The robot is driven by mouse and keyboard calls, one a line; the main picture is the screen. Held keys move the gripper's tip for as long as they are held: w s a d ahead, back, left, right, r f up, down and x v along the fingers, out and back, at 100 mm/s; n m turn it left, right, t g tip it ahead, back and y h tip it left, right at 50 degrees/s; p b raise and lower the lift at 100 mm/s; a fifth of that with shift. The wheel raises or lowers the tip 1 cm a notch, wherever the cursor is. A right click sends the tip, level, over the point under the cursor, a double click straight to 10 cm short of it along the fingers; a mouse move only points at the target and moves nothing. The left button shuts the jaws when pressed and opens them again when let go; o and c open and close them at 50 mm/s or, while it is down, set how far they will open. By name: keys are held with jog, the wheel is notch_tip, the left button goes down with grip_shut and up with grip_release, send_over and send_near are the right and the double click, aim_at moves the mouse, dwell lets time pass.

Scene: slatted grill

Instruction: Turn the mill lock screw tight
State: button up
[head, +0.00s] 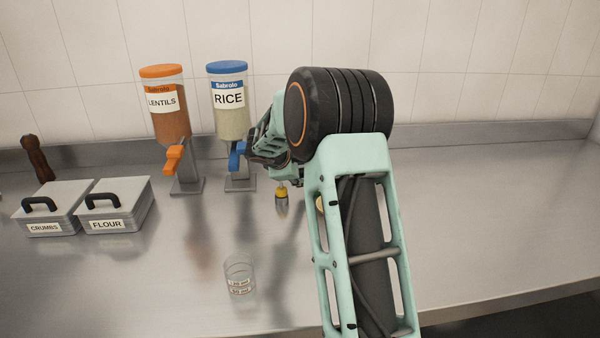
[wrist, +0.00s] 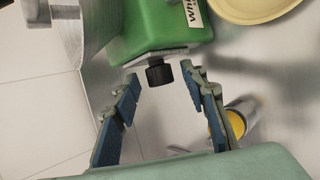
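The mill is a green body (wrist: 155,25) with a white label starting "Wh", at the top of the wrist view. A black knob, which looks like the lock screw (wrist: 159,75), sticks out of a metal plate on its near face. My gripper (wrist: 163,84) is open, with one blue-padded finger on each side of the screw. Gaps show between the fingers and the screw, and the fingertips reach about level with it. In the head view my arm hides the mill and the screw.
A yellow-topped metal shaker (head: 281,202) stands close by, also beside the right finger in the wrist view (wrist: 236,124). A pale yellow dish (wrist: 250,8) is near the mill. Rice (head: 229,105) and lentil (head: 166,110) dispensers, bins (head: 115,205) and a glass (head: 239,275) stand left. Counter right is clear.

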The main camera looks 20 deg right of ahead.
grip_shut()
jog(key=shift+f, duration=0.1)
dwell(0.3)
